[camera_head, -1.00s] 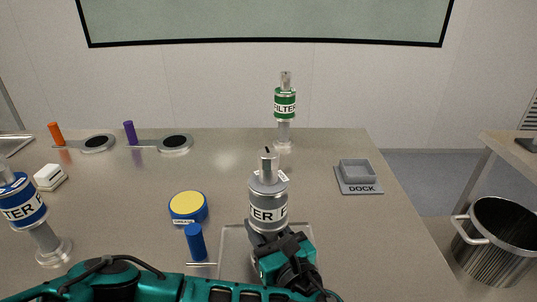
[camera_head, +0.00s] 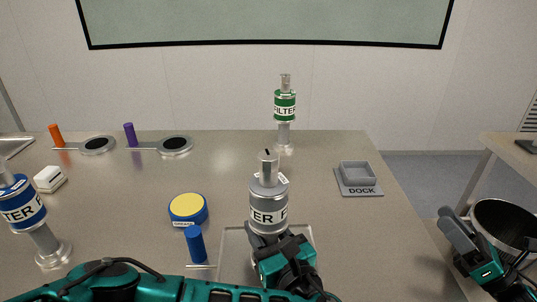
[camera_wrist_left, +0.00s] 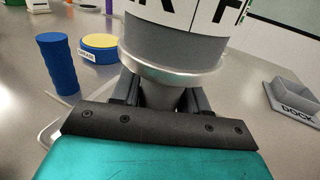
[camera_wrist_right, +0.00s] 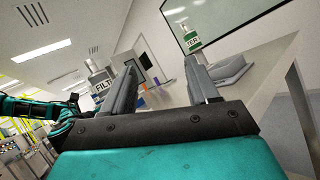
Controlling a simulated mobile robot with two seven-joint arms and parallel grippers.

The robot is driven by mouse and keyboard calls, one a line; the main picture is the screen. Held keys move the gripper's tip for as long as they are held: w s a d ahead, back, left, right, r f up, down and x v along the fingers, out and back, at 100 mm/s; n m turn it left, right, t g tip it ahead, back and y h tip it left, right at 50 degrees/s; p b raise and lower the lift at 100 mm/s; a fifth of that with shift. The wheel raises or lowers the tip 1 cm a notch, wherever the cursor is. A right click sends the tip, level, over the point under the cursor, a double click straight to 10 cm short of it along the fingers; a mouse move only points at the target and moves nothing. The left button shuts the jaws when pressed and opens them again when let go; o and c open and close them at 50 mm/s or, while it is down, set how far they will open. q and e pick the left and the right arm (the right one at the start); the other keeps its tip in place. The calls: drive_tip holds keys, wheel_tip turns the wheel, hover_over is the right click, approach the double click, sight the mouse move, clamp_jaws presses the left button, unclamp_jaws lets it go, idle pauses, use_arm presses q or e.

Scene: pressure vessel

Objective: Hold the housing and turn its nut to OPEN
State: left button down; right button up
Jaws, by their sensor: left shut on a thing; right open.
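The grey filter housing (camera_head: 268,215) stands upright at the front middle of the table in the head view. The nut on top (camera_head: 268,168) is a metal cylinder with a dark mark on its upper end. A small white label (camera_head: 283,179) sits beside the nut's base; its text is too small to read. My left gripper (camera_head: 266,240) is shut on the narrow stem below the housing body, also seen in the left wrist view (camera_wrist_left: 165,95). My right gripper (camera_head: 458,228) is open and empty, off the table's right side. In the right wrist view (camera_wrist_right: 160,72) its fingers are apart.
A blue-banded filter (camera_head: 22,210) stands left and a green-banded one (camera_head: 285,107) at the back. A yellow-topped tin (camera_head: 188,208) and blue-handled tool (camera_head: 195,243) lie left of the housing. The dock (camera_head: 358,180) is right.

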drive_tip(key=w+a+r+n+g+y, duration=0.1)
drive_tip(key=a+r+n+g+y, duration=0.2)
drive_tip(key=a+r+n+g, duration=0.3)
drive_tip(key=w+a+r+n+g+y, duration=0.2)
drive_tip(key=a+r+n+g+y, duration=0.25)
drive_tip(key=a+g, duration=0.4)
drive_tip(key=n+g+h, duration=0.6)
drive_tip(key=g, duration=0.1)
approach(268, 155)
drive_tip(key=x, duration=1)
drive_tip(key=shift+f, duration=0.15)
